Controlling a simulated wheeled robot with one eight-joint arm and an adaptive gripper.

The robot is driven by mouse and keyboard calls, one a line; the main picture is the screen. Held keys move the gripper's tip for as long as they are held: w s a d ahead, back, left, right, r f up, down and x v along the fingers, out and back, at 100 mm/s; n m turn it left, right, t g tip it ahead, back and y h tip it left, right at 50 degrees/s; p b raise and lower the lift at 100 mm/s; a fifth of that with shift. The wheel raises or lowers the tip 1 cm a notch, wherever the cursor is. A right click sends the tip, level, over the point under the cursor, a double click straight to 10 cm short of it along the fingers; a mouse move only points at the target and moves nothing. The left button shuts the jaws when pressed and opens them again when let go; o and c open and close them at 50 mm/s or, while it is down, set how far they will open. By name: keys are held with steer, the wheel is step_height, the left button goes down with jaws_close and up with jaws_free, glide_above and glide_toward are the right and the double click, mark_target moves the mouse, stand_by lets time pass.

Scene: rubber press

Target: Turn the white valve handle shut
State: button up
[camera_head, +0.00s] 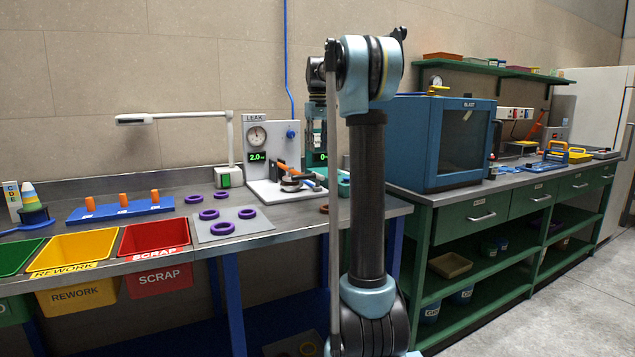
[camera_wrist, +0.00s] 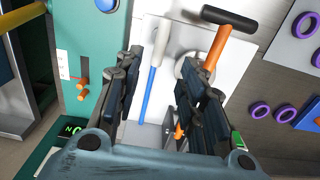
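The leak station (camera_head: 271,160) is a white panel with a gauge, a green display and a blue knob, standing on a white base. In the wrist view my gripper (camera_wrist: 161,62) is open, with its two dark fingers apart above the white base (camera_wrist: 232,62). A pale, whitish bar (camera_wrist: 161,43) with a blue rod (camera_wrist: 148,95) below it shows between the fingers; it looks like the white valve handle, but I cannot tell for sure. I see no finger clearly touching it.
An orange handle with a black grip (camera_wrist: 229,20) stands close to the right finger. A teal device (camera_wrist: 88,60) is at the left. Purple rings (camera_head: 222,228) lie on a grey plate. Yellow (camera_head: 72,246) and red (camera_head: 155,237) bins hang at the bench front.

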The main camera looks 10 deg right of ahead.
mark_target(318, 180)
step_height(318, 180, down, 14)
steer(key=shift+r, duration=0.1)
stand_by(0.4)
jaws_close()
